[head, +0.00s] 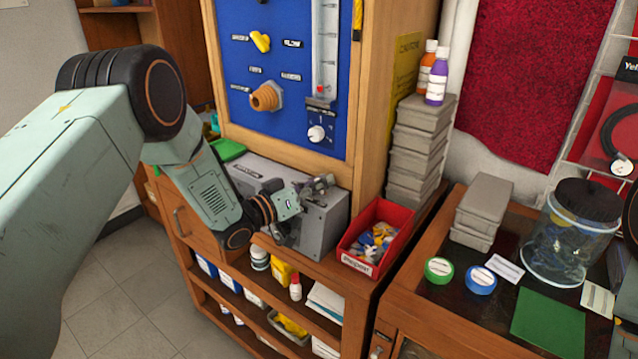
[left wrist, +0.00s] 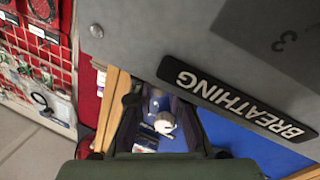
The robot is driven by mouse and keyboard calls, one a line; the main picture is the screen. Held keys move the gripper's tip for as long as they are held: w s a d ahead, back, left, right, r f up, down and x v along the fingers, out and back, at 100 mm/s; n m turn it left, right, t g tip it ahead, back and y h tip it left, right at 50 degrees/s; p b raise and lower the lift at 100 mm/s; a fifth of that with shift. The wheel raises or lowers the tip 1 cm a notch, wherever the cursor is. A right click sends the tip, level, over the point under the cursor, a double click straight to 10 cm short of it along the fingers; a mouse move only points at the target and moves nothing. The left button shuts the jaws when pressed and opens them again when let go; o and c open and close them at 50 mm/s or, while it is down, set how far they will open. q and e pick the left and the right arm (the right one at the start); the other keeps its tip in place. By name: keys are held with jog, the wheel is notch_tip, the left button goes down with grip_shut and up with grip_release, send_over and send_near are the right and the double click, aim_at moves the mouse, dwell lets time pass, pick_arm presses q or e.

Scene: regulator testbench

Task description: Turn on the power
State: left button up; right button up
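A grey box (head: 325,222) sits on top of the wooden cabinet below the blue panel (head: 280,100). In the left wrist view its grey face (left wrist: 215,35) fills the upper right, with a black BREATHING label (left wrist: 238,98) upside down. My left gripper (head: 306,204) is at the box's front, hiding part of it; whether they touch is unclear. In the left wrist view the fingers (left wrist: 160,120) stand apart with nothing between them; a white dial (left wrist: 164,122) shows behind. No power switch can be made out. My right gripper is out of view.
A red bin (head: 393,212) of small parts stands right of the box. Stacked grey cases (head: 415,150) carry two bottles behind it. A glass jar (head: 566,245) stands at the right.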

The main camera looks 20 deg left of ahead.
pick_arm(q)
grip_shut()
jog(key=m, duration=0.1)
jog(key=d+m, duration=0.1)
jog(key=m, duration=0.1)
jog(key=shift+s+r+m+g+p, duration=0.2)
jog(key=shift+m+g+p, duration=0.1)
jog(key=shift+p, duration=0.1)
jog(key=shift+s+d+f+m+y, duration=0.1)
jog(key=shift+d+m+y, duration=0.2)
jog(key=shift+m, duration=0.55)
jog(key=shift+s+d+f+m+y, duration=0.15)
jog(key=shift+m+y, duration=0.2)
jog(key=shift+m, duration=0.45)
jog(key=shift+d+r+m+y, duration=0.1)
jog(key=shift+d+m+y, duration=0.2)
jog(key=shift+m, duration=0.55)
jog(key=shift+a, duration=0.1)
jog(key=shift+f, duration=0.1)
jog(key=o, duration=0.5)
grip_release()
